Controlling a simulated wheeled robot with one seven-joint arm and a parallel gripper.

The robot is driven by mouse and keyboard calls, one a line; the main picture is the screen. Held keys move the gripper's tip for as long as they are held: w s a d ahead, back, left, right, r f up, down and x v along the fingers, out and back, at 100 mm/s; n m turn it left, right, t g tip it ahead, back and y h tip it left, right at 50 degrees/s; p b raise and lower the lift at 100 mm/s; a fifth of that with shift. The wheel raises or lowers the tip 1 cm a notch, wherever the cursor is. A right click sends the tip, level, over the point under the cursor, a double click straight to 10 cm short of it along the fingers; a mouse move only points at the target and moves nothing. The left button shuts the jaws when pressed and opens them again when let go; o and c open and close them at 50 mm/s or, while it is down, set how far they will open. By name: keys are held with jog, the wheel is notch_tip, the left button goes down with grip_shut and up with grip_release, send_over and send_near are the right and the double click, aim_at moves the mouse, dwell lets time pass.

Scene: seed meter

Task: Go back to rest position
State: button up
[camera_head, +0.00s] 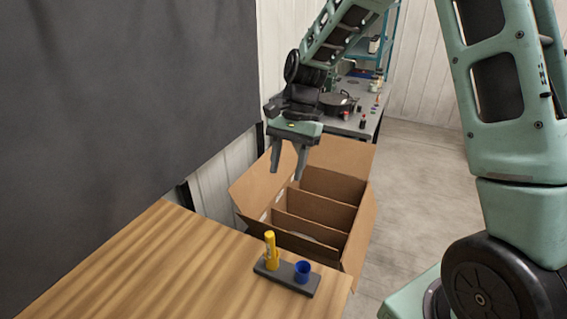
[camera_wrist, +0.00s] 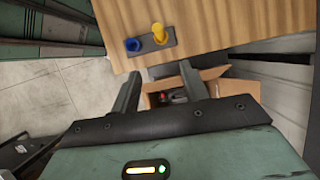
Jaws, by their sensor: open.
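My gripper (camera_head: 287,160) hangs in the air over the open cardboard box, with its two fingers apart and nothing between them. In the wrist view the gripper (camera_wrist: 160,82) also shows spread fingers, with the box and the table edge beyond them. My green arm reaches in from the upper right of the head view.
A cardboard box (camera_head: 362,222) with dividers stands beside the wooden table (camera_head: 150,262). A dark holder (camera_head: 287,277) with a yellow marker-like item (camera_head: 270,251) and a blue cup (camera_head: 302,271) is near the table's edge. A grey workbench (camera_head: 357,122) stands behind.

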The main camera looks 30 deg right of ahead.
jog(key=s+a+n+h+b, duration=0.2)
jog(key=s+a+n+b, duration=0.1)
jog(key=s+a+n, duration=0.9)
jog(key=s+a+f+n+t+h+b, duration=0.1)
jog(key=s+n+t, duration=0.1)
jog(key=s+n, duration=0.5)
jog(key=s, duration=0.5)
jog(key=shift+s+f+t, duration=0.2)
jog(key=shift+s+t, duration=0.1)
jog(key=shift+s, duration=0.05)
